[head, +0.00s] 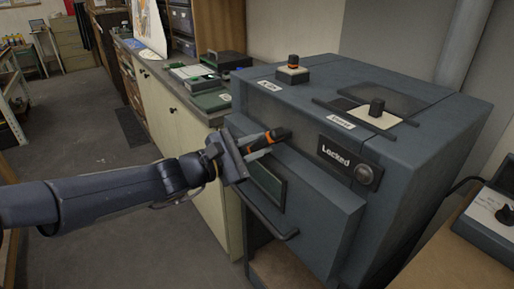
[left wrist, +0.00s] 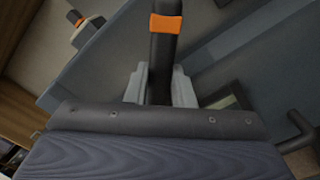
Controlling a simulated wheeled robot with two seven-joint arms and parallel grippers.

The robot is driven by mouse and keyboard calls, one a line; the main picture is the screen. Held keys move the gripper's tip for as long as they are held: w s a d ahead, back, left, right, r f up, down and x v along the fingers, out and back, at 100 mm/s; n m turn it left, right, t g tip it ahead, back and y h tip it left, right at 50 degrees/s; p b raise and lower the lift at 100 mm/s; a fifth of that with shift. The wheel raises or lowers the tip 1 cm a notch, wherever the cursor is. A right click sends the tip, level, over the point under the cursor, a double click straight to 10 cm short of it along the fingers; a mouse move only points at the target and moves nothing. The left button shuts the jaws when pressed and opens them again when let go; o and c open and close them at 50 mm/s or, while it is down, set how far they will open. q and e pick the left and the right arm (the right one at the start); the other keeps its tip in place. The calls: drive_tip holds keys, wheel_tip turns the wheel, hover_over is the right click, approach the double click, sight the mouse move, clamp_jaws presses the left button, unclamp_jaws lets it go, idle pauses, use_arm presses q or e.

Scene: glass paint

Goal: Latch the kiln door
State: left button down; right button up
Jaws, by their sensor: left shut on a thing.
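The kiln (head: 390,140) is a large blue-grey box on the right of the head view. Its door (head: 318,205) faces left, with a dark window (head: 267,185) and a bar handle (head: 262,222). The door looks closed or nearly so. A black latch lever (head: 280,134) with an orange band is at the door's upper part. My left gripper (head: 248,145) is shut on this lever. In the left wrist view the lever (left wrist: 165,50) stands between the two fingers. A sign beside it reads "Locked" (head: 337,152), with a round grey knob (head: 364,174). My right gripper is not in view.
A grey control box (head: 492,225) stands on a wooden table at right. A counter (head: 205,105) with trays is behind. Open floor lies at left.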

use_arm(q)
drive_tip(key=n, duration=0.3)
drive_tip(key=shift+n, duration=0.4)
drive_tip(key=n+p, duration=0.1)
drive_tip(key=n, duration=0.3)
drive_tip(key=shift+n+p, duration=0.3)
drive_tip(key=shift+p, duration=0.05)
drive_tip(key=c, duration=1.2)
unclamp_jaws()
drive_tip(key=shift+c, duration=0.2)
drive_tip(key=v, duration=0.8)
drive_tip(key=shift+d, duration=0.1)
